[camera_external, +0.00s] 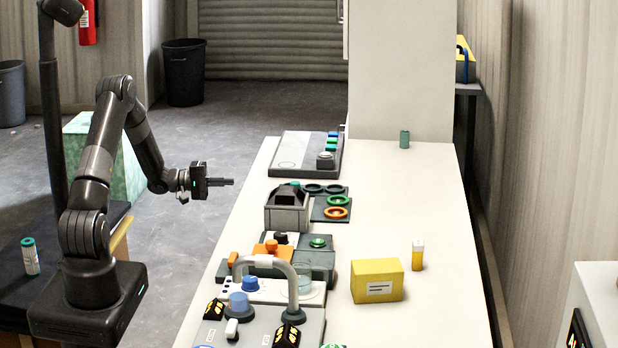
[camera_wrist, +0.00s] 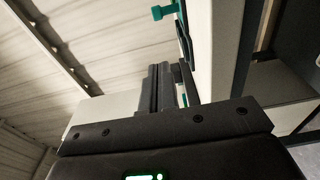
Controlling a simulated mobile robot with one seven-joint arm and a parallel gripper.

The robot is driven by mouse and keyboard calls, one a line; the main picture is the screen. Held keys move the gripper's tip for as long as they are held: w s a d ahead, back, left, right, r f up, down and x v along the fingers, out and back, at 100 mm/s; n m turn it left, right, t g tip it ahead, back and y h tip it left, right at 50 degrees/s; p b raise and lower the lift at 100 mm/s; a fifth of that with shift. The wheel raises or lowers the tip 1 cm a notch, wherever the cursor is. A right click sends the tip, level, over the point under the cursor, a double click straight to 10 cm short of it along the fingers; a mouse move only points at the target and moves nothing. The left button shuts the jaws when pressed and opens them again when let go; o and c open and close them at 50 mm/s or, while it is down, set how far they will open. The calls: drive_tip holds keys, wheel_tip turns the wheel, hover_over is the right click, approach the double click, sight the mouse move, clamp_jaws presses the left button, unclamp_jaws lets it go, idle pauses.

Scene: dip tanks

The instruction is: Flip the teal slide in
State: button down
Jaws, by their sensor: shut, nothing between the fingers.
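A teal T-shaped piece (camera_wrist: 165,11) sticks out at the top of the wrist view, beside a pale upright panel (camera_wrist: 204,45). It looks like the teal slide, but I cannot tell what it is fixed to. My gripper (camera_external: 233,182) is shut and empty, pointing right in the air short of the table's left edge. Its closed fingers show in the wrist view (camera_wrist: 170,80), below and apart from the teal piece. A small teal strip also shows beside the fingers. I cannot pick out the slide surely in the external view.
A tall white column (camera_external: 400,70) stands at the back.

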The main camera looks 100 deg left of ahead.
drive_tip(key=shift+w, duration=0.1)
drive_tip(key=w, duration=0.6)
drive_tip(key=w+a, duration=0.1)
drive_tip(key=w, duration=1.2)
drive_tip(key=shift+w+a, duration=0.25)
drive_tip(key=shift+w, duration=0.15)
drive_tip(key=d, duration=1)
drive_tip(key=shift+d, duration=0.45)
drive_tip(key=s+d, duration=0.1)
drive_tip(key=s, duration=1.9)
